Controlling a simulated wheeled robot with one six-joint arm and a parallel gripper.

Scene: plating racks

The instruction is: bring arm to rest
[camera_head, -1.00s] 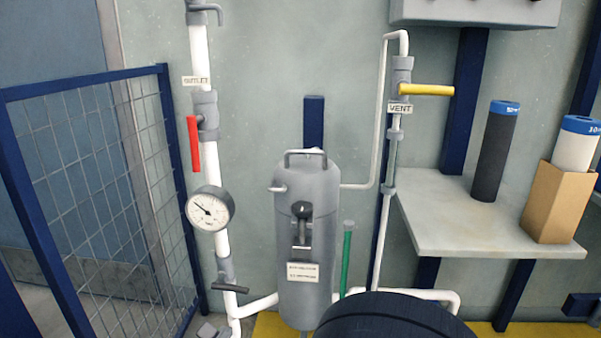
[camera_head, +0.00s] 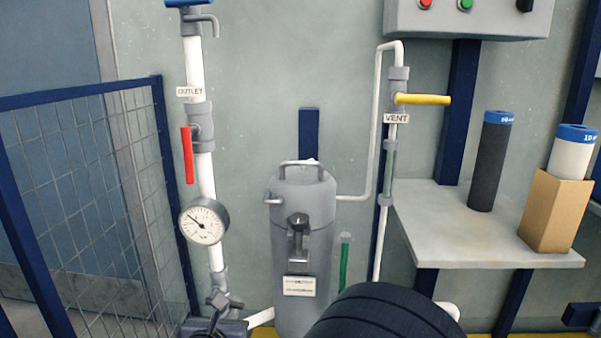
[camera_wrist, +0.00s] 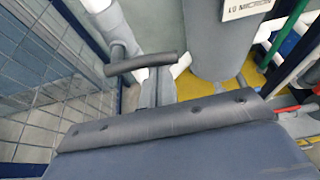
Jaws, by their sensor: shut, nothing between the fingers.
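My gripper (camera_wrist: 172,122) fills the lower part of the wrist view as a broad grey block with a dark bolted front edge. It is shut and empty. Its fingertips are hard to make out. Just beyond that edge is a dark grey valve handle (camera_wrist: 140,63) on the lower white pipe; in the head view this handle (camera_head: 222,301) is partly crowded by grey and dark parts at the bottom edge. I cannot tell whether the gripper touches the handle. A black ribbed part of my arm covers the bottom centre of the head view.
The grey filter housing (camera_head: 303,230) stands in the middle. A gauge (camera_head: 203,221), red lever (camera_head: 187,155) and yellow lever (camera_head: 422,99) are on the pipes. A mesh fence (camera_head: 95,190) is left. A shelf (camera_head: 460,236) at right holds a black cartridge (camera_head: 490,165) and a boxed white one (camera_head: 572,155).

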